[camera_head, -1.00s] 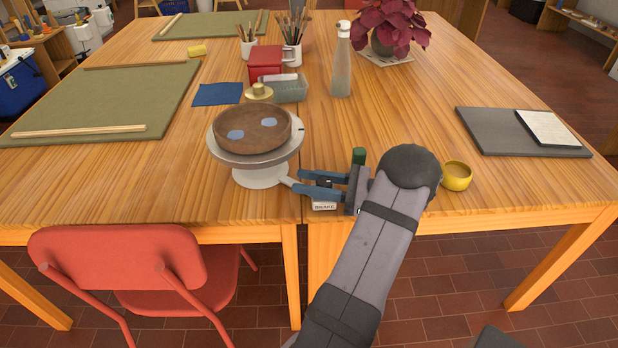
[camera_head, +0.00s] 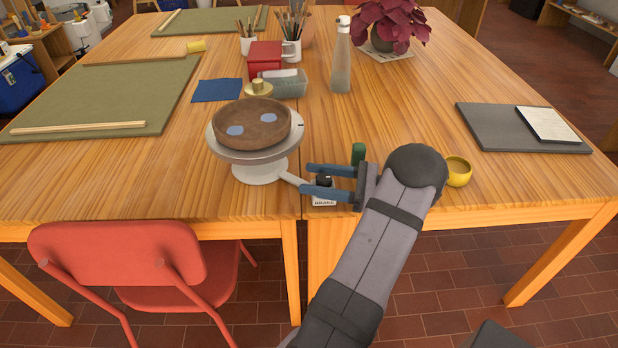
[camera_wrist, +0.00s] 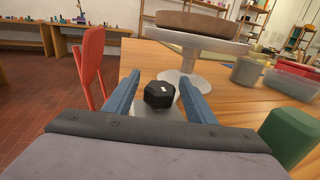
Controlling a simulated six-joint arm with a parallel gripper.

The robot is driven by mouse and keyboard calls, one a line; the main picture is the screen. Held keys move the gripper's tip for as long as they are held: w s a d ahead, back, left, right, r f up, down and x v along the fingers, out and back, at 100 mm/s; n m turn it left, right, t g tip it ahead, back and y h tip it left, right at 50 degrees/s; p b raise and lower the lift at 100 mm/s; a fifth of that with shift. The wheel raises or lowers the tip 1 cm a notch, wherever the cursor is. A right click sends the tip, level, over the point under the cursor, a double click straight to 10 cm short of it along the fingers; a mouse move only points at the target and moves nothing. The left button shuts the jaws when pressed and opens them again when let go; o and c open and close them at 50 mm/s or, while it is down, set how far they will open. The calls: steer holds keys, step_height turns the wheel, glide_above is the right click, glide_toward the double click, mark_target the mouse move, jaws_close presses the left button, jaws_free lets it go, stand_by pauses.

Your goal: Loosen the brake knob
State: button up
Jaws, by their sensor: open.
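The brake knob (camera_head: 323,181) is a small black faceted knob on a base with a "BRAKE" label (camera_head: 324,202), beside the banding wheel (camera_head: 258,172). In the wrist view the knob (camera_wrist: 159,95) shows a small white mark on top and lies between my fingers. My gripper (camera_head: 306,179) reaches in from the right with its two blue fingers on either side of the knob. In the wrist view my gripper (camera_wrist: 159,78) is open, with a gap between each finger and the knob. A brown bowl (camera_head: 250,128) with pale blue patches sits on the wheel.
A dark green block (camera_head: 358,153) stands close behind my gripper. A yellow cup (camera_head: 458,170) is just right of my wrist. A glass bottle (camera_head: 342,65) and a red box (camera_head: 265,58) stand farther back. The table right of the bottle is clear up to a grey board (camera_head: 500,128).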

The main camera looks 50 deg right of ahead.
steer(key=shift+v, duration=2.65)
